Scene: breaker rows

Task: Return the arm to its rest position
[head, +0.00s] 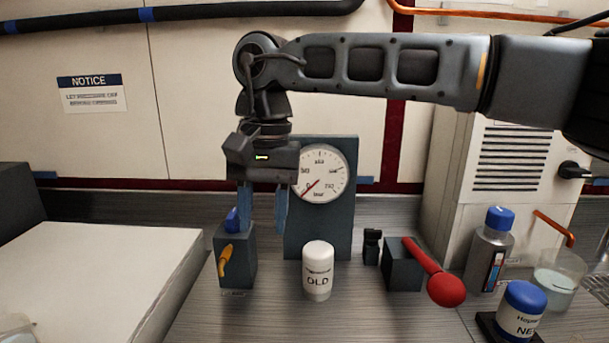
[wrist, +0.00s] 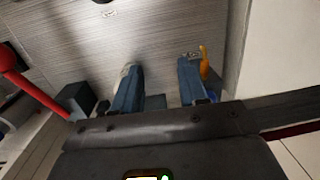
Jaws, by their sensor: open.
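My gripper (head: 263,208) hangs pointing down from my arm, which reaches in from the right in the head view. Its two blue fingers are apart with nothing seen between them; they also show in the wrist view (wrist: 158,88). The left finger is just above or behind a dark block with a yellow lever (head: 225,260) and a blue knob (head: 232,220); I cannot tell whether it touches. The fingers are left of the round gauge (head: 322,172), whose dark panel (head: 340,236) stands behind. The yellow lever shows beside a finger in the wrist view (wrist: 204,62).
A white bottle marked OLD (head: 317,272) stands in front of the gauge panel. Right of it are a red-knobbed lever (head: 445,289), a grey bottle with blue cap (head: 490,252), a blue-capped jar (head: 521,311) and a beaker (head: 557,281). A pale box (head: 95,275) fills the left.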

